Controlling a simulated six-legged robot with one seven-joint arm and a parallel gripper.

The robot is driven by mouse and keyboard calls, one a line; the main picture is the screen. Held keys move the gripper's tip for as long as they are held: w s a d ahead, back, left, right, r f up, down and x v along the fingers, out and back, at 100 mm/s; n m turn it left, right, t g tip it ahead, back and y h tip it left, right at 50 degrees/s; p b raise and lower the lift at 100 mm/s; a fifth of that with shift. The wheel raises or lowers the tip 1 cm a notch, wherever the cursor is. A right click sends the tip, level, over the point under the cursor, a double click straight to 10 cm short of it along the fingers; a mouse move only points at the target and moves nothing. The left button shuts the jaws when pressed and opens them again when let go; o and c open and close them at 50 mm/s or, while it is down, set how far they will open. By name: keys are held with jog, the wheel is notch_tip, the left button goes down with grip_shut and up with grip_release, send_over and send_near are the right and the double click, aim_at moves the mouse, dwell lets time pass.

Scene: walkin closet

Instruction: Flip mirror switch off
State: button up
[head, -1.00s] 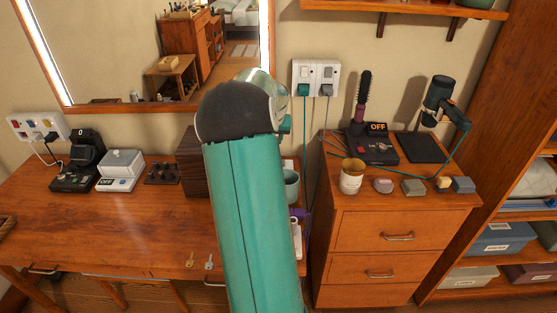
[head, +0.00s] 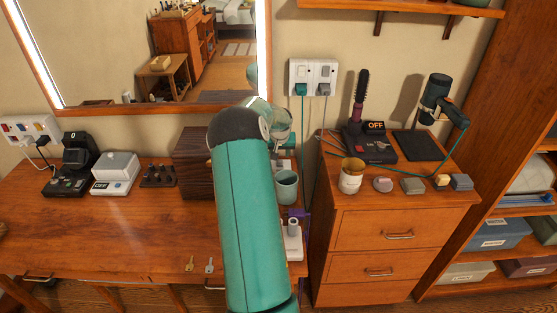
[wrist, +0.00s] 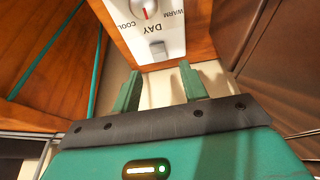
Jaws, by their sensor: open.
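The mirror (head: 165,45) hangs on the back wall in the head view, and its side strips glow white. A white control panel (wrist: 165,32) shows in the wrist view with a dial marked COOL and WARM, the word DAY and a small grey switch (wrist: 157,48). A white device with a knob, perhaps the same one, stands at the desk's right end (head: 292,242). My gripper (wrist: 160,82) is open and empty, its fingers pointing at the panel's switch end, apparently apart from it. In the head view my arm hides the gripper.
A dark wooden box (head: 192,163) and a teal cup (head: 286,187) stand close to my arm. A wall outlet panel (head: 313,77) has cords hanging down.

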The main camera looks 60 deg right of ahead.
aim_at(280, 163)
jog(key=x, duration=0.6)
jog(key=shift+s, duration=0.1)
